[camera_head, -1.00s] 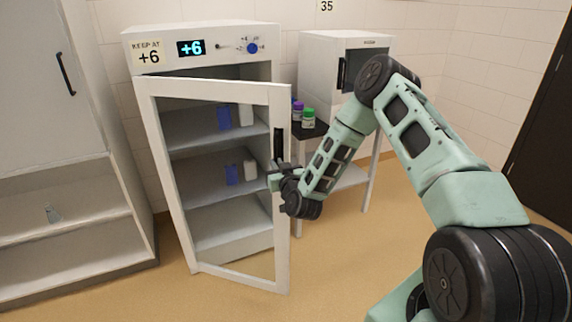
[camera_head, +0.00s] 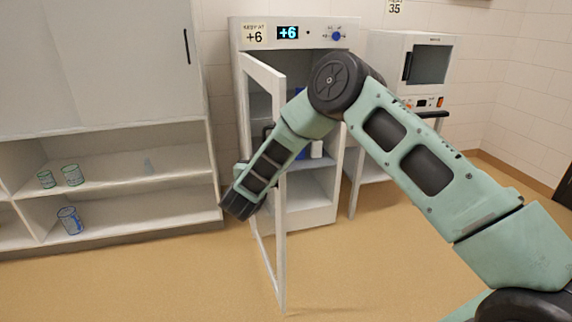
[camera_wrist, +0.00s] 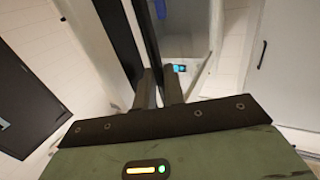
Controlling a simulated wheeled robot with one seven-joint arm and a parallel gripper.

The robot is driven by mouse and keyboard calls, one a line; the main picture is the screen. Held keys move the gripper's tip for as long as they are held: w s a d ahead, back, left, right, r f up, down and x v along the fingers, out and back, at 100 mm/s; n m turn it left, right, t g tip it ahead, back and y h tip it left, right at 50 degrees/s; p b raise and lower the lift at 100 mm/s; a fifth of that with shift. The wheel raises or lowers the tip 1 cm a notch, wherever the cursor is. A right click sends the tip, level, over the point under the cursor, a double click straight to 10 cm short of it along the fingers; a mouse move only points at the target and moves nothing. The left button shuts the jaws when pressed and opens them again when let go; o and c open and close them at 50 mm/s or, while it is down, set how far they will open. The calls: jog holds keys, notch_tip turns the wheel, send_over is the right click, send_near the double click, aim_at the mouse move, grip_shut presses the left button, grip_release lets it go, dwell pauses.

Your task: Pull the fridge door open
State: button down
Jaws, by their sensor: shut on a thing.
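The white fridge (camera_head: 350,35) has a lit "+6" display and stands against the back wall. Its framed door (camera_head: 279,250) stands wide open, seen nearly edge-on and swung out toward me. My forearm crosses in front of the door, and my wrist sits just left of its outer edge. My gripper (camera_wrist: 158,90) shows in the wrist view, its two fingers close together on the dark door handle (camera_wrist: 149,38). In the head view the fingers are largely hidden by my arm.
A white cabinet (camera_head: 110,185) with open shelves and several glasses stands at left. A box-shaped appliance (camera_head: 415,62) sits on a stand right of the fridge. The tan floor (camera_head: 180,280) in front is clear.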

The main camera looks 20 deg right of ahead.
jog(key=w+a+m+g+h+b, duration=0.1)
jog(key=w+a+h, duration=0.1)
jog(key=a, duration=0.4)
jog(key=shift+r+m, duration=0.3)
jog(key=c, duration=1.5)
grip_release()
jog(key=shift+d+f+g, duration=0.1)
jog(key=shift+g, duration=0.2)
jog(key=shift+s+a+f, duration=0.1)
jog(key=shift+a+f, duration=0.05)
jog(key=shift+a, duration=0.05)
jog(key=shift+b+v, duration=1.15)
jog(key=shift+v, duration=7.5)
